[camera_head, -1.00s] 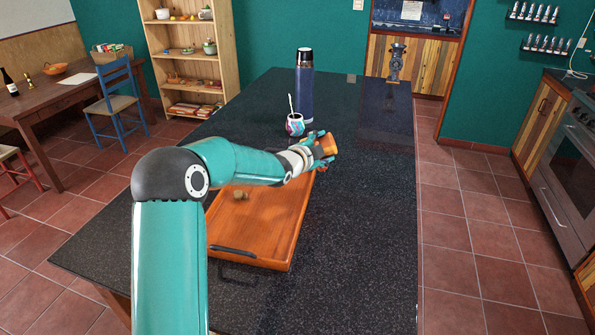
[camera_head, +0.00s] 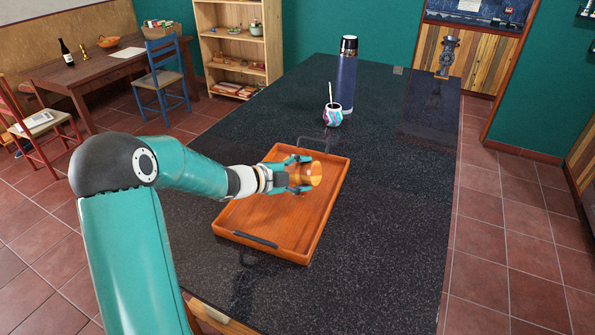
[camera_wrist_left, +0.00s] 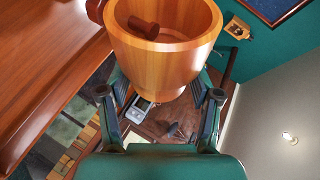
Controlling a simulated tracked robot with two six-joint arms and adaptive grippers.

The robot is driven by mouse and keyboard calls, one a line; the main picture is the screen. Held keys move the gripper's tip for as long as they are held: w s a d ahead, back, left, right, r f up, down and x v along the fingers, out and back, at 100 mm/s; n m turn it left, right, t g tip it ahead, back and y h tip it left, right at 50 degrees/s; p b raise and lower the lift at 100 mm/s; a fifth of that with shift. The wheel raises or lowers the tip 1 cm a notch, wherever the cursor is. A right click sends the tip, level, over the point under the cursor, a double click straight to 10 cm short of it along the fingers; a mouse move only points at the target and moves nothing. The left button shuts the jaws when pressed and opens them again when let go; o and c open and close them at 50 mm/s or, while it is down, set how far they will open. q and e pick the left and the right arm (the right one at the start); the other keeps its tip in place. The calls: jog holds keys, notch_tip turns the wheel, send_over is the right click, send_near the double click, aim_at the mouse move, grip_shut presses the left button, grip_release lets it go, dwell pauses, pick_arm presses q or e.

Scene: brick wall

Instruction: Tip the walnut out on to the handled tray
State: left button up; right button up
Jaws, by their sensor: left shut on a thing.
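My left gripper (camera_head: 298,174) is shut on a light wooden cup (camera_head: 316,173), held over the far half of the handled tray (camera_head: 290,228). The cup is tipped well over, its mouth to the right in the head view. The tray is orange-brown wood with dark handles. In the left wrist view the fingers (camera_wrist_left: 160,100) press both sides of the cup (camera_wrist_left: 160,60). A dark brown lump (camera_wrist_left: 143,26) shows inside its mouth; I cannot tell surely that it is the walnut. The tray (camera_wrist_left: 45,60) is at left there. My wrist covers part of the tray.
A patterned round cup with a straw (camera_head: 333,115) and a dark blue flask (camera_head: 346,75) stand beyond the tray on the black counter (camera_head: 390,190). The counter right of the tray is clear. A dark metal device (camera_head: 447,55) stands at the far end.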

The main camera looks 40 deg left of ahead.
aim_at(291, 166)
pick_arm(q)
jog(key=shift+w+d+f+m, duration=0.1)
jog(key=shift+m, duration=0.2)
jog(key=m+g+y+b, duration=0.1)
jog(key=m+y+b, duration=0.1)
jog(key=b, duration=0.1)
jog(key=m+g+y+b, duration=0.1)
jog(key=m+y+b, duration=0.1)
jog(key=b, duration=0.1)
jog(key=shift+f+g, duration=0.3)
jog(key=shift+f, duration=0.1)
jog(key=shift+r+m+y+b, duration=0.1)
jog(key=shift+m+y+b, duration=0.4)
jog(key=shift+y, duration=0.2)
jog(key=shift+a+r+m+g+y+b, duration=0.1)
jog(key=shift+a+m+g+y+b, duration=0.15)
jog(key=shift+m+y, duration=0.2)
jog(key=shift+a+m+g+y+b, duration=0.15)
jog(key=shift+m+y+b, duration=0.2)
jog(key=shift+y, duration=0.2)
jog(key=a+r+m+y+b, duration=0.1)
jog(key=y, duration=0.1)
jog(key=s+a+r+m+y+b, duration=0.1)
jog(key=m, duration=0.1)
jog(key=shift+a+g+y, duration=0.3)
jog(key=shift+y, duration=0.1)
jog(key=shift+s+a+r+m+y+b, duration=0.1)
jog(key=shift+a+r+m+y+b, duration=0.25)
jog(key=shift+r+m+y+b, duration=0.25)
jog(key=shift+s+a, duration=0.1)
